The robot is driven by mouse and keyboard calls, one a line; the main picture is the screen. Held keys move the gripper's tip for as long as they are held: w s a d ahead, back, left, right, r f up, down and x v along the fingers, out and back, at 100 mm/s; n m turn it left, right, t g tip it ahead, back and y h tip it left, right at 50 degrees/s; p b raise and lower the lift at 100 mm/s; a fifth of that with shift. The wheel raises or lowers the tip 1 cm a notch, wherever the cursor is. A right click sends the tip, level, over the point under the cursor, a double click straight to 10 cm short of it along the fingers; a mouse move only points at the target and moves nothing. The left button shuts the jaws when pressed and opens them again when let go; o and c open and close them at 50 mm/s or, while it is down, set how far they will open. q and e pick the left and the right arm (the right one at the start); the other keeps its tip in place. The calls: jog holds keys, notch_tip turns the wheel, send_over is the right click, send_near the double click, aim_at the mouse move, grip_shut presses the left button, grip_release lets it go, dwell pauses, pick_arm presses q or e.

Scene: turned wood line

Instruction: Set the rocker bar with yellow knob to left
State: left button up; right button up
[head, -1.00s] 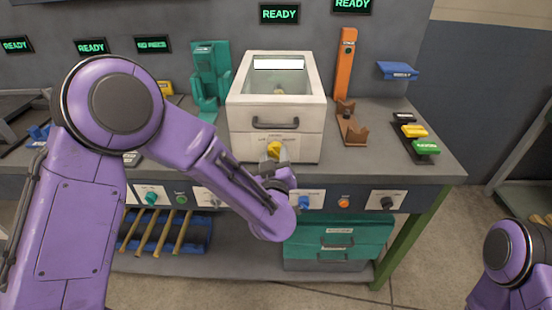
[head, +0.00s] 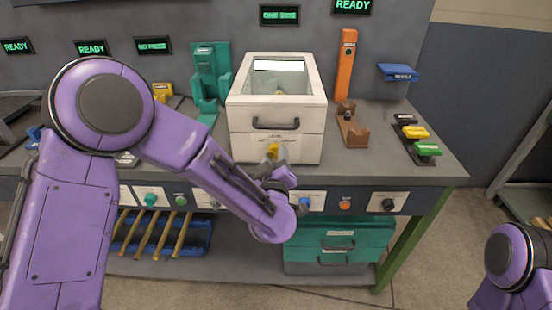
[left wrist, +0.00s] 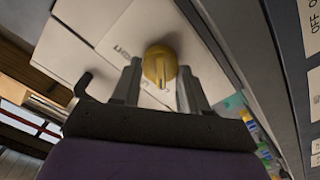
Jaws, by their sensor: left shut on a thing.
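The yellow knob (head: 272,151) is on the lower front of the white box (head: 243,117), which has a clear top and a dark handle. My left gripper (head: 276,160) is at this knob. In the left wrist view the knob (left wrist: 160,66) sits between the two grey fingers of my left gripper (left wrist: 160,85), with one finger on each side. The gripper is shut on it. The rocker bar itself cannot be made out clearly behind the gripper. My right gripper is out of view.
Black, yellow and green blocks (head: 413,134) stand to the right on the bench (head: 440,165). An orange post (head: 347,62) and a teal fixture (head: 207,75) flank the box. A blue button (head: 304,202) and other controls line the bench's front edge.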

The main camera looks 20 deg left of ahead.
pick_arm(q)
jog(key=shift+r, duration=0.1)
jog(key=o, duration=1.1)
jog(key=shift+c, duration=0.2)
jog(key=b+v, duration=0.1)
jog(key=v, duration=0.9)
jog(key=shift+s+b, duration=0.25)
jog(key=shift+b, duration=0.1)
